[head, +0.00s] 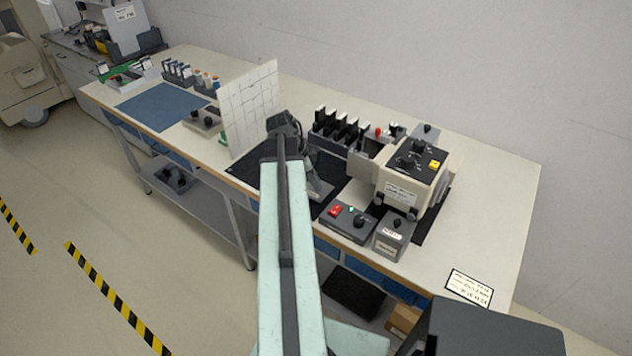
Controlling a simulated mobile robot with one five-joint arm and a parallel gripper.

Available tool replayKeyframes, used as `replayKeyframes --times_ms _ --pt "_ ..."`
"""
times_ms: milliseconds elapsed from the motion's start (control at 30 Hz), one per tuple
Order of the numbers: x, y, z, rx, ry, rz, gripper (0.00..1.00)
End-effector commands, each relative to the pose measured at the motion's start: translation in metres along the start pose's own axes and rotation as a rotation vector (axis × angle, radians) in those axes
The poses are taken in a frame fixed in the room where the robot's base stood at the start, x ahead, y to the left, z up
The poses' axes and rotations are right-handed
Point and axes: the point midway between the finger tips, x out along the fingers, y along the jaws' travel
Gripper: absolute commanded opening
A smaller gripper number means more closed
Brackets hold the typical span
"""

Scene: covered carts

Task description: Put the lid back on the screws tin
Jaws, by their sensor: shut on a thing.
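My arm reaches over the workbench and bends down at its dark joint. My gripper (318,190) is low over the dark mat, largely hidden behind my arm. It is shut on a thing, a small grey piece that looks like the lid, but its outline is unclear. A small grey box with a white label and a black knob (393,236) stands at the bench's front edge, right of my gripper. I cannot read its label or tell whether it is the screws tin. No open tin is clearly visible.
A beige machine with a black top (411,178) and a grey control box with a red button (348,222) stand right of my gripper. A black rack (341,130) is behind it. A white gridded panel (249,108) stands upright to the left.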

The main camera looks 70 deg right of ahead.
Motion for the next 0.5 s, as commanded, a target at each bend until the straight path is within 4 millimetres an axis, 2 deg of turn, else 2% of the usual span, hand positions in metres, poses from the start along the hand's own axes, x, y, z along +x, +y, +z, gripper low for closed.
replayKeyframes --times_ms 33,300,400,500 --pt "-0.016 0.0 -0.007 0.0 0.0 0.0 0.0" --pt "-0.069 0.0 -0.029 0.001 0.0 0.0 0.0" --pt "-0.078 0.0 -0.033 0.001 0.0 0.0 0.0" --pt "-0.08 0.0 -0.034 0.001 0.0 0.0 0.0"
